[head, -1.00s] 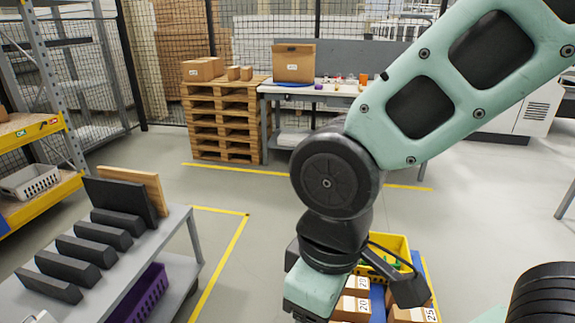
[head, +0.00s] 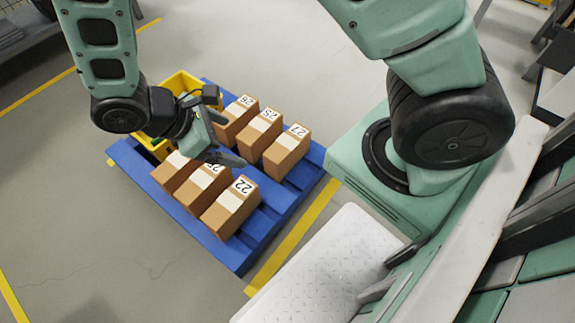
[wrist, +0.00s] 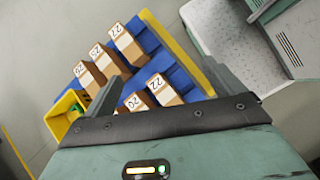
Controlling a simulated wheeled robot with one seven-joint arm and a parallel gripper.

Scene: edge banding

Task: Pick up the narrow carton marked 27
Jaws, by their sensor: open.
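The narrow carton marked 27 (head: 287,153) is a brown box with a white label strip. It stands at the right end of the far row on a blue pallet (head: 238,254). In the wrist view the spread fingers (wrist: 163,72) frame the area around carton 22 (wrist: 162,90), with carton 27 further off.
Cartons 25 (head: 259,133) and 26 (head: 235,119) stand beside carton 27. Carton 22 (head: 230,207) and others form the near row; some labels are partly hidden. A yellow crate (head: 181,84) sits at the pallet's far left. Yellow lines mark the floor.

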